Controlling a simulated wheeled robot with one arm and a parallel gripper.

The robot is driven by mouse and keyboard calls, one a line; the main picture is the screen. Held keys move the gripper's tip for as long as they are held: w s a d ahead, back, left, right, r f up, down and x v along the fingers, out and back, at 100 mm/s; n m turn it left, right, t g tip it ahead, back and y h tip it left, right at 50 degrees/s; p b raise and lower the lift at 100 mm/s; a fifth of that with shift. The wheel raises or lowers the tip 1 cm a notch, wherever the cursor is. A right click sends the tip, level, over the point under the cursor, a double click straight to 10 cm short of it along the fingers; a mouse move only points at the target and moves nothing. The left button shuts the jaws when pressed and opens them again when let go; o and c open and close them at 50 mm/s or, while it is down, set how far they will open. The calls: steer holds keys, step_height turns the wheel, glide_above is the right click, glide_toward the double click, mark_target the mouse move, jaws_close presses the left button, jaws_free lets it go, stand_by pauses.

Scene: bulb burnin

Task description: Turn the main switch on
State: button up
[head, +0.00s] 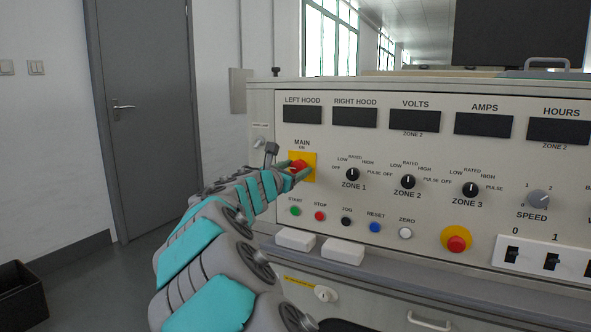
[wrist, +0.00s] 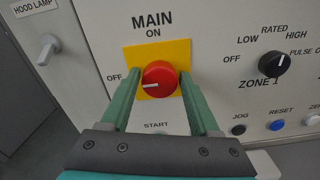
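The main switch is a round red knob (wrist: 159,78) on a yellow plate (wrist: 180,50), under the words MAIN and ON. Its white mark points left, toward OFF. In the head view the knob (head: 298,165) is at the panel's upper left, partly covered by my gripper (head: 300,172). In the wrist view my gripper (wrist: 160,80) has its two green fingers apart, one on each side of the knob. Their tips lie very close to its edges; I cannot tell whether they press on it.
The ZONE 1 knob (head: 352,174) is right of the main switch. Start (head: 295,211) and stop (head: 320,216) buttons sit below. A hood lamp toggle (wrist: 48,48) is to the left. A ledge with white blocks (head: 343,251) runs beneath the panel.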

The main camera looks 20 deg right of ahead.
jaws_close()
steer(key=shift+m+b, duration=0.3)
steer(key=shift+m, duration=0.1)
steer(key=m+b, duration=0.2)
steer(key=shift+d+f+m, duration=0.1)
steer(key=shift+f+m, duration=0.15)
steer(key=shift+m, duration=0.15)
steer(key=m+b, duration=0.4)
steer(key=shift+s+f+m, duration=0.1)
steer(key=shift+m, duration=0.2)
steer(key=shift+m+b, duration=4.6)
steer(key=shift+m, duration=0.3)
